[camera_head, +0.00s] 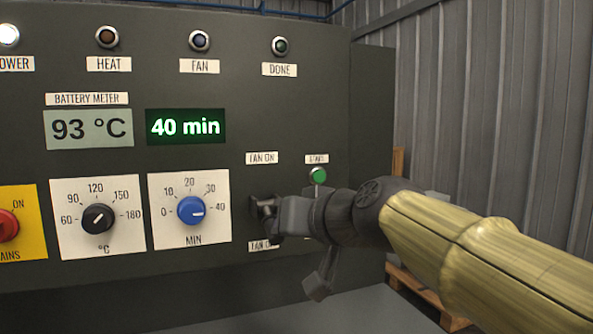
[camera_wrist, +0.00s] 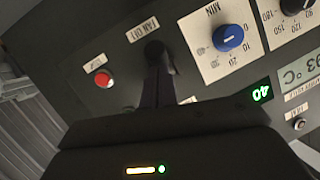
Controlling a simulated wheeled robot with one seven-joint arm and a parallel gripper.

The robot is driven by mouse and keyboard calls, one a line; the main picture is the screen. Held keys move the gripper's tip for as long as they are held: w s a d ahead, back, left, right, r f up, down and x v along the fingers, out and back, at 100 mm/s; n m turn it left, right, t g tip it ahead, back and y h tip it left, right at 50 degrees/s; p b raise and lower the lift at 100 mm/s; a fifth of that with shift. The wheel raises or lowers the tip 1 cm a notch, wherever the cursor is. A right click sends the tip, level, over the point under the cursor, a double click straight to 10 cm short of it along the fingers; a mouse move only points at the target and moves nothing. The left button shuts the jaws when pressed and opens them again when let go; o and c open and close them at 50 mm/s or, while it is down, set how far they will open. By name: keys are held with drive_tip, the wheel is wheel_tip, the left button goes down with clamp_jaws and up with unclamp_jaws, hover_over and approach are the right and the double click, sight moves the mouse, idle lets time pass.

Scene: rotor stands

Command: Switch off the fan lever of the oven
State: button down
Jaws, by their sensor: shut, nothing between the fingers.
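The oven panel (camera_head: 120,190) is a dark upright face. A "FAN ON" label (camera_head: 262,157) sits above my gripper (camera_head: 275,210) and a partly covered "FAN OFF" label (camera_head: 262,245) sits below it. The dark fan lever (camera_head: 261,206) is between these labels, at the fingertips and partly hidden by them. In the wrist view, the lever's dark round end (camera_wrist: 155,48) shows beside the "FAN OFF" label (camera_wrist: 143,29), with my shut fingers (camera_wrist: 157,82) right against or just in front of it. I cannot tell whether they touch. The lever's exact position is unclear.
A blue timer knob (camera_head: 191,210) and a black temperature knob (camera_head: 98,218) are left of my gripper. A green start button (camera_head: 318,176) is just above my wrist. A red button (camera_wrist: 104,78) shows in the wrist view. The FAN lamp (camera_head: 200,40) looks dark.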

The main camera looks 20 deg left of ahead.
drive_tip(key=shift+f, duration=0.3)
drive_tip(key=w+r+v, duration=0.1)
drive_tip(key=r+v, duration=0.1)
drive_tip(key=v, duration=1.1)
drive_tip(key=shift+w+r, duration=0.15)
